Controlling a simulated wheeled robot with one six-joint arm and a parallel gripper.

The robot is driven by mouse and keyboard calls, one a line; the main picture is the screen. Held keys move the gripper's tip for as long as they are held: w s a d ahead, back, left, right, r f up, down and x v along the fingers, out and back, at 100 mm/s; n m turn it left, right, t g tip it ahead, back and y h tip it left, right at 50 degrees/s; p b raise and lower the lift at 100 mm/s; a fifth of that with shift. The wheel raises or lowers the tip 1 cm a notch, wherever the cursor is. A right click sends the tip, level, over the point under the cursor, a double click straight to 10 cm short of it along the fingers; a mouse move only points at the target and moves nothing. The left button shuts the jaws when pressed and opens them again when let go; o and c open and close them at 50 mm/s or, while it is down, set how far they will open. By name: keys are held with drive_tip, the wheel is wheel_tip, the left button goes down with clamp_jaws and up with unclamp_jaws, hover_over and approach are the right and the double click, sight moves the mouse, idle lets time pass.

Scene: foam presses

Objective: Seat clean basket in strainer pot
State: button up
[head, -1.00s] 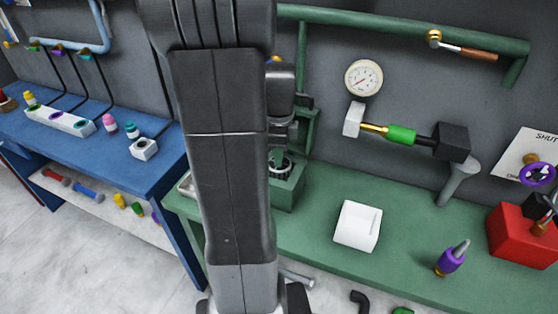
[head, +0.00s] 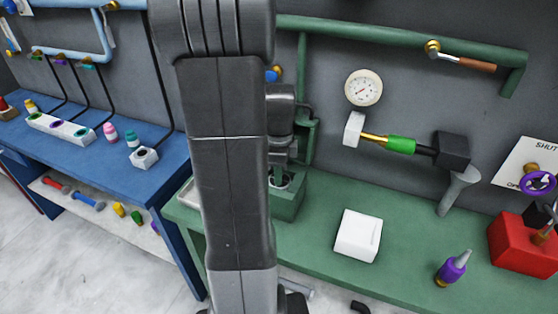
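The strainer pot (head: 290,206) is a green square block at the back left of the green bench, partly behind my arm. A round dark opening with pale marks (head: 280,181) shows in its top. I cannot tell whether the pale marks belong to a basket. A green upright part (head: 306,142) stands behind the pot. My gripper (head: 279,156) points down just above the opening, close to the pot. Its fingers are small and half hidden by my arm, so I cannot see whether they hold anything. No separate clean basket can be made out.
A white box (head: 358,235) and a purple bottle (head: 453,267) stand on the green bench (head: 405,250), with free room between them. A red box (head: 524,243) stands at the right end. A gauge (head: 364,88) and green pipe (head: 380,34) are on the wall. A blue bench (head: 120,165) is left.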

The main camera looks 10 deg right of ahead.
wheel_tip(320, 180, up, 12)
idle(0.4)
wheel_tip(320, 180, down, 12)
drive_tip(key=shift+r, duration=0.2)
drive_tip(key=shift+f, duration=0.15)
drive_tip(key=shift+r, duration=1.85)
drive_tip(key=shift+f, duration=0.1)
